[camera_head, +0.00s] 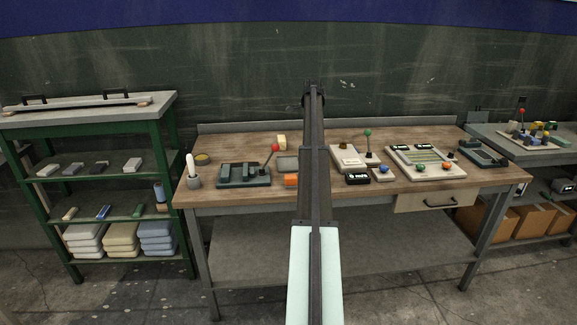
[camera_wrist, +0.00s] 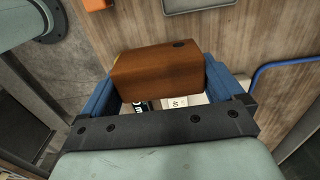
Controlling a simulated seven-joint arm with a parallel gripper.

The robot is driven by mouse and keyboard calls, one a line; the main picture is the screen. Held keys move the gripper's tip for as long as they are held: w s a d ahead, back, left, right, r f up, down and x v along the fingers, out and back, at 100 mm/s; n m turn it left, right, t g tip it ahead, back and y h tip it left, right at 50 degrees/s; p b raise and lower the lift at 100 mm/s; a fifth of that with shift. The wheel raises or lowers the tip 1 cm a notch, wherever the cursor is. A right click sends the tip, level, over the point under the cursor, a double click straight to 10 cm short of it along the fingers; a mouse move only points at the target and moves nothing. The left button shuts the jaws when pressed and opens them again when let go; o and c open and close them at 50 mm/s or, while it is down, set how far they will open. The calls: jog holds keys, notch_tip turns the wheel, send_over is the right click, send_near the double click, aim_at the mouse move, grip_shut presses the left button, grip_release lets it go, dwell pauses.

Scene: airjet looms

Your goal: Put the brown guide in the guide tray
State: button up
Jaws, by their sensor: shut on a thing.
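In the wrist view my gripper (camera_wrist: 163,80) has its blue fingers on either side of a brown guide (camera_wrist: 155,72), a block with a small dark hole near one upper corner. The guide is held between the fingers and appears clear of the surfaces behind it. In the head view my arm reaches up over the middle of the workbench; the gripper and guide cannot be made out there. A shallow grey tray (camera_head: 287,163) lies on the bench just left of my arm. I cannot tell for certain which tray is the guide tray.
The wooden workbench (camera_head: 222,199) also bears a dark fixture (camera_head: 245,176) with a red-knobbed lever, an orange block (camera_head: 291,180), a green-knobbed lever box (camera_head: 351,157) and a pale board (camera_head: 425,163). A green shelf rack (camera_head: 107,188) stands at left.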

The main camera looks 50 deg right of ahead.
jog(key=w+f, duration=0.2)
jog(key=w, duration=0.9)
jog(key=shift+d+f, duration=0.15)
jog(key=shift+f, duration=5.05)
jog(key=o, duration=0.6)
jog(key=shift+f, duration=0.15)
jog(key=shift+o, duration=0.6)
jog(key=shift+w, duration=0.1)
notch_tip(320, 180, up, 12)
jog(key=shift+r, duration=0.2)
